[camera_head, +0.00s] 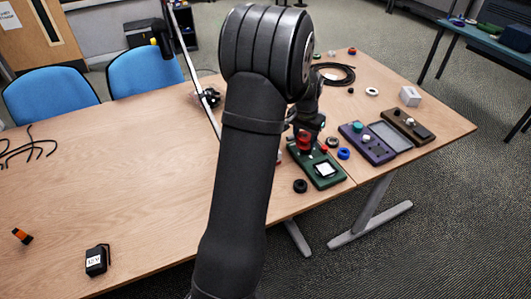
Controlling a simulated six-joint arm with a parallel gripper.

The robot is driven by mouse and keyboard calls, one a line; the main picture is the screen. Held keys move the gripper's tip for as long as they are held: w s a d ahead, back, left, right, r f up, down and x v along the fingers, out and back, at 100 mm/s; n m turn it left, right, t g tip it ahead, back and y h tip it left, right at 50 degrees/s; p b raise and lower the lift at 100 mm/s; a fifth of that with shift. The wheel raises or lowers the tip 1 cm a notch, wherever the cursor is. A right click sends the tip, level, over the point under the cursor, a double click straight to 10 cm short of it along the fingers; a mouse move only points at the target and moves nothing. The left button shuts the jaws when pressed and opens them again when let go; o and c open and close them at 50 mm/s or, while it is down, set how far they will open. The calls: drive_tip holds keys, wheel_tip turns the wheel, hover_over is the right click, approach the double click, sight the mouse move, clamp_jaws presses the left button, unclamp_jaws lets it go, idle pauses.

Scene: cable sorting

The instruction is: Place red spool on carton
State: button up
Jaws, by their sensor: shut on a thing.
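My gripper (304,148) points down above the green panel (328,181), partly hidden behind my own dark arm. It is shut on a red spool (304,138), which shows between its fingers. I cannot tell whether the spool touches anything below it. A small white carton (409,96) stands near the right end of the table, to the right of my gripper and farther back. The top of the carton looks bare.
A purple panel (378,155) and a brown panel (421,134) lie between gripper and carton. A blue ring (343,153), black ring (300,186) and white ring (372,91) lie nearby. A black cable coil (350,74) lies behind. The table's (150,190) left half is mostly clear.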

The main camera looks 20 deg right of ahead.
drive_tip(key=shift+n, duration=0.6)
drive_tip(key=w+a+f, duration=0.2)
drive_tip(key=w+a, duration=0.1)
drive_tip(key=w, duration=0.1)
drive_tip(key=w+a+f, duration=0.2)
drive_tip(key=w, duration=0.1)
drive_tip(key=w+a+f, duration=0.2)
drive_tip(key=w+a, duration=0.1)
drive_tip(key=w, duration=0.1)
drive_tip(key=shift+w+a+f, duration=0.25)
drive_tip(key=shift+w+a, duration=0.1)
drive_tip(key=shift+f, duration=1.95)
drive_tip(key=shift+f, duration=0.15)
drive_tip(key=o, duration=1)
drive_tip(key=shift+c, duration=0.2)
wheel_tip(320, 180, up, 12)
drive_tip(key=a, duration=0.1)
drive_tip(key=shift+s+a, duration=0.15)
drive_tip(key=shift+s, duration=0.25)
